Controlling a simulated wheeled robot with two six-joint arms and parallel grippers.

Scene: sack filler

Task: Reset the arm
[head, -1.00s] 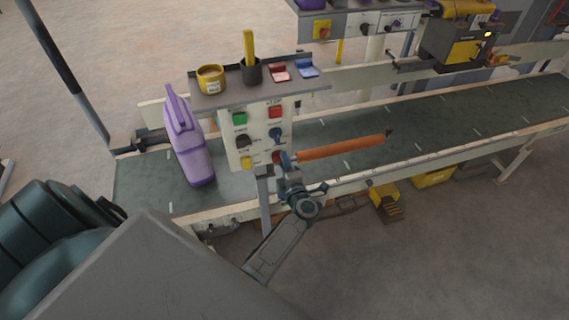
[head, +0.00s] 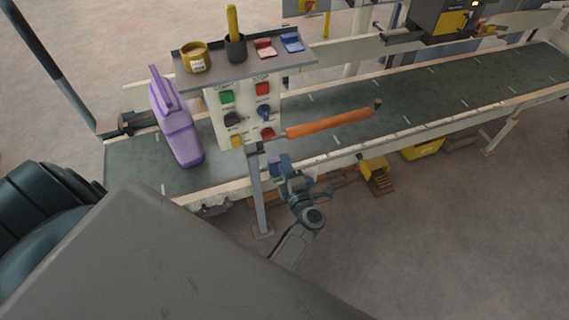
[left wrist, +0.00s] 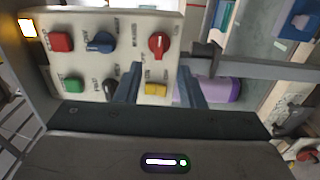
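An orange bar (head: 330,123) sticks out to the right from a grey post (head: 259,195) in front of the conveyor, with a dark tip at its far end. A pale control panel (head: 216,110) stands behind the post, with green, red, black, blue and yellow controls. My left gripper (head: 282,163) is just below the bar's inner end, apart from it in the picture. In the left wrist view its two fingers (left wrist: 158,85) are spread with nothing between them, and the panel (left wrist: 130,45) with a yellow control (left wrist: 156,90) shows beyond. My right gripper is out of view.
A purple jug (head: 177,130) stands on the conveyor (head: 430,85) left of the panel. A shelf (head: 215,75) above the panel holds a yellow tin (head: 196,58), a dark cup (head: 235,49) and red and blue items. A yellow pedal (head: 375,170) sits below. Floor at right is clear.

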